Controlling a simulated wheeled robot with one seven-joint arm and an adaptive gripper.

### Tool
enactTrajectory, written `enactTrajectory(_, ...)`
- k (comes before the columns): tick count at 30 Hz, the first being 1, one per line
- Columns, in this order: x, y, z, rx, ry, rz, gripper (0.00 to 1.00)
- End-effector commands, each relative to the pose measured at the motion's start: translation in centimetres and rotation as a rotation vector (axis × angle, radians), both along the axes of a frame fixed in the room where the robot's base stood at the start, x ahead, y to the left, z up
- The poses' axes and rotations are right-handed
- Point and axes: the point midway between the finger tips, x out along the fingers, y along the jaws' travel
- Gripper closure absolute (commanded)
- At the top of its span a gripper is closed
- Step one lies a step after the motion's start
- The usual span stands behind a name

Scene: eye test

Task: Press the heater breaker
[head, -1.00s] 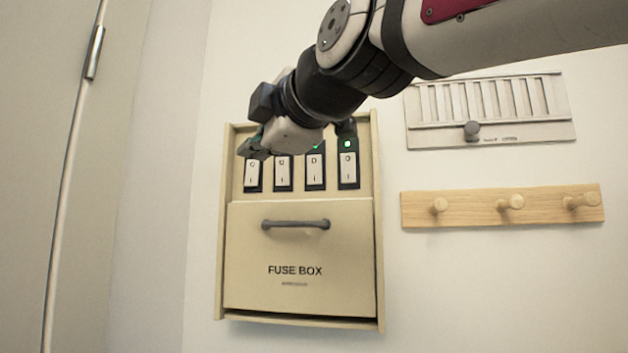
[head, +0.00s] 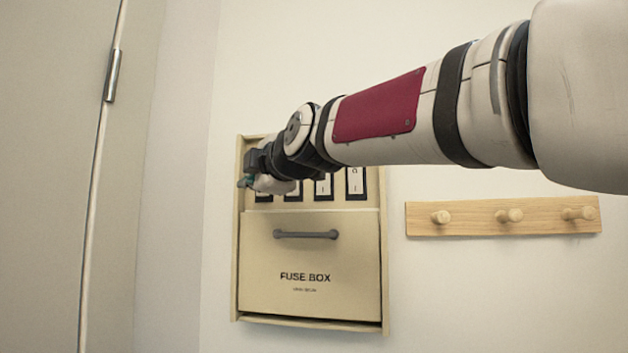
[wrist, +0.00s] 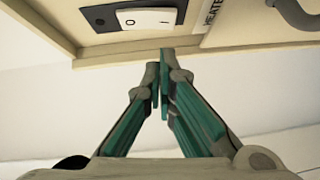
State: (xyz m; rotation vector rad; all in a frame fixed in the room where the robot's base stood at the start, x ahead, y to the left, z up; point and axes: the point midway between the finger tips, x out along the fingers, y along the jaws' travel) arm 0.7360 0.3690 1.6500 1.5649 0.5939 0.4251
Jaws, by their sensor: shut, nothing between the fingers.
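The fuse box (head: 308,256) hangs on the wall, with a row of several white rocker breakers above its front cover. The wrist view shows one breaker (wrist: 147,19) marked O and I on a black plate. A label beside it, reading "HEATE" with the rest cut off, is the heater label (wrist: 211,14). My gripper (wrist: 160,68) is shut and empty, its green-sided fingers together and their tips by the box's edge, below the breaker in the picture. I cannot tell whether they touch. In the head view my gripper (head: 245,182) is at the box's left side, beside the leftmost breaker.
A grey handle (head: 305,234) sticks out from the fuse box cover. A wooden peg rail (head: 470,217) is on the wall to the right. A grey door (head: 50,150) with a hinge is at the left. My arm hides the upper breaker row.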

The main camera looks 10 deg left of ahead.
Motion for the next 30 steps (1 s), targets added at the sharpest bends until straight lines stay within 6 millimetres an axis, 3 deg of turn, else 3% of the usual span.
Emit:
enactTrajectory(1, 1.0, -0.2, -0.5, -0.001, 0.004, -0.003, 1.00)
enactTrajectory(6, 2.1, -0.3, -0.6, -0.002, 0.004, -0.001, 1.00)
enactTrajectory(30, 3.2, -0.4, -1.0, -0.012, -0.058, -0.002, 1.00)
